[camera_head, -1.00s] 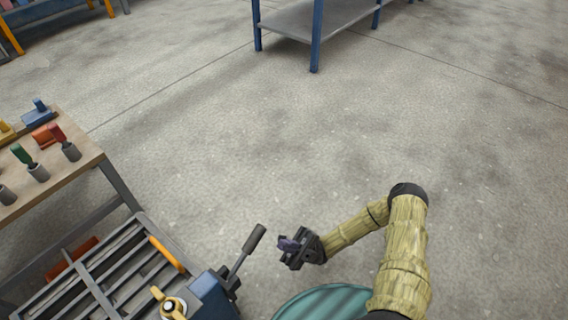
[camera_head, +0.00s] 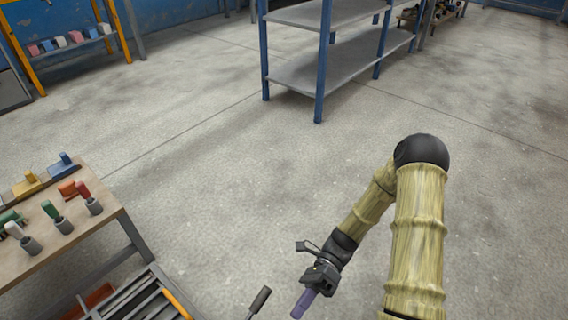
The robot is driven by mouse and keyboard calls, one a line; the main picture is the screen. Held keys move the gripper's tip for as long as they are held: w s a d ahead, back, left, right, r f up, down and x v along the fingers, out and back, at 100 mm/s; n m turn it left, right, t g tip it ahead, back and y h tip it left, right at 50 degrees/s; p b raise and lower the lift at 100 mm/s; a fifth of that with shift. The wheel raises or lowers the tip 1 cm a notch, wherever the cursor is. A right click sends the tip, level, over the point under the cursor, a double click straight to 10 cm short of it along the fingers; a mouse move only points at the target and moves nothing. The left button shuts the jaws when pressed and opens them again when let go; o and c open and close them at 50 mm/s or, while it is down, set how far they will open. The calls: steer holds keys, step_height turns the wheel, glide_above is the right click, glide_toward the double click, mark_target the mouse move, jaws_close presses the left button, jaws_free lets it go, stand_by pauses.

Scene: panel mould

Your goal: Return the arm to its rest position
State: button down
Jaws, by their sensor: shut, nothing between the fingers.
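My gripper (camera_head: 304,303) is at the lower middle of the head view, at the end of my bent arm, pointing down. Its purple fingers are shut with nothing held between them. It hangs over the bare floor, to the right of the black-handled lever (camera_head: 260,300) and apart from it in the picture. My arm's elbow is raised at the right of the view.
A wooden workbench (camera_head: 100,228) with coloured tools stands at the left. Below it is a grey slatted frame (camera_head: 133,298) with an orange bar. A blue-legged metal shelf (camera_head: 318,70) stands at the back. The floor between is clear.

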steer(key=w+d+r+n+t+h+p, duration=0.35)
steer(key=r+n+t+p, duration=0.2)
steer(key=r, duration=0.45)
steer(key=w+d+r+n+t+h+p, duration=0.25)
steer(key=d+r+n+t+p, duration=0.2)
steer(key=r+n, duration=0.4)
steer(key=w+d+r+n+t+h+p, duration=0.2)
steer(key=d+r+n+t+h+p, duration=0.25)
steer(key=r, duration=0.65)
step_height(320, 180, up, 39)
steer(key=a+t+p, duration=0.1)
steer(key=p, duration=3.8)
steer(key=shift+f+n+y+p, duration=0.15)
steer(key=shift+n+y+p, duration=0.2)
steer(key=shift+p, duration=0.05)
steer(key=shift+w+t, duration=0.1)
steer(key=shift+t, duration=0.15)
steer(key=shift+w, duration=0.1)
